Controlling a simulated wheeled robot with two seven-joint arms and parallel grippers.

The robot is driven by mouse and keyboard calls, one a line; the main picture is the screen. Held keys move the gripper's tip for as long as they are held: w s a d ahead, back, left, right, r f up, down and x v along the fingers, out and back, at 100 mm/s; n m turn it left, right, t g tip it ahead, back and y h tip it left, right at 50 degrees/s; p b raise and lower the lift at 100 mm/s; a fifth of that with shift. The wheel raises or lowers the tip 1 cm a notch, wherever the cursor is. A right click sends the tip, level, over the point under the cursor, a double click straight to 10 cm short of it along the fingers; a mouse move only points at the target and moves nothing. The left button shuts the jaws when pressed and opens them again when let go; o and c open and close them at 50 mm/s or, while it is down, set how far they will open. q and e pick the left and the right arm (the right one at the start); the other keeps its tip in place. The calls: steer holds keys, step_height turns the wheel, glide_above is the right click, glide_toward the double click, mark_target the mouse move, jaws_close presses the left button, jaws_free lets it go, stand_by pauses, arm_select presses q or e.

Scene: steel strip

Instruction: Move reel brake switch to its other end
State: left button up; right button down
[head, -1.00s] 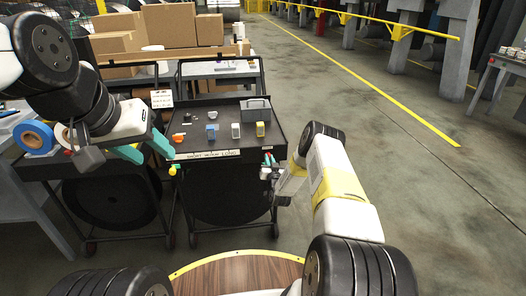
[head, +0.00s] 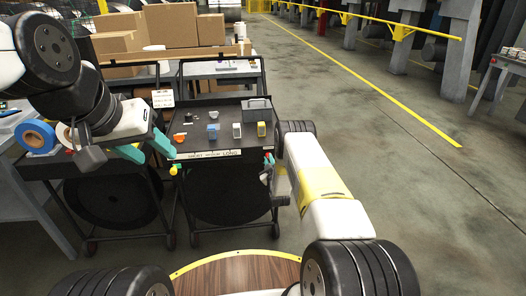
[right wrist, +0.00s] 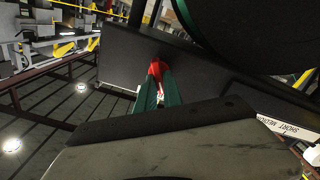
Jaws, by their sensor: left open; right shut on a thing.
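A small red lever, apparently the reel brake switch (right wrist: 155,69), sits on the dark side of the cart in the right wrist view. My right gripper (right wrist: 158,84) has its green fingers closed together on it. In the head view the red part (head: 267,158) shows small at the cart's front right corner, and the right gripper there is mostly hidden by my arm. My left gripper (head: 148,151) is open and empty, with green fingers apart, over the cart's front left area. Which end the lever is at cannot be told.
The cart top (head: 215,112) holds several small items, including a blue box (head: 213,131), a yellow box (head: 261,129) and a grey bin (head: 257,108). A label strip (head: 208,155) runs along its front edge. A blue tape roll (head: 38,137) is at left. Open floor lies to the right.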

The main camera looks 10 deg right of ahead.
steer(key=shift+f+n, duration=0.1)
steer(key=shift+n, duration=0.2)
stand_by(0.4)
steer(key=c, duration=1.5)
jaws_free()
steer(key=s, duration=0.8)
